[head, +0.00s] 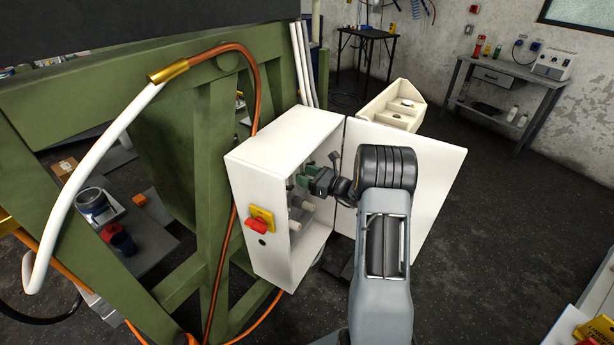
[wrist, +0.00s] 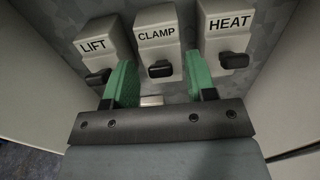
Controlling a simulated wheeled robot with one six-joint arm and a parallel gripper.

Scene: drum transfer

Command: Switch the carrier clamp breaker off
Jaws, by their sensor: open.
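The clamp breaker (wrist: 157,36) is a pale block labelled CLAMP, in the middle of a row in the wrist view. Its black lever (wrist: 160,69) sits at the block's lower edge. My gripper (wrist: 159,62) is open, with one green finger on each side of this lever. I cannot tell whether either finger touches it. The LIFT breaker (wrist: 104,50) is on the left and the HEAT breaker (wrist: 226,30) on the right, each with a black lever. In the head view my gripper (head: 314,181) reaches into the open white cabinet (head: 275,165), where the breakers are mostly hidden.
The cabinet door (head: 440,170) stands open to the right, behind my arm. A red and yellow switch (head: 259,221) is on the cabinet's outer side. The green frame (head: 205,120) stands on the left. The right finger is close to the HEAT lever (wrist: 233,60).

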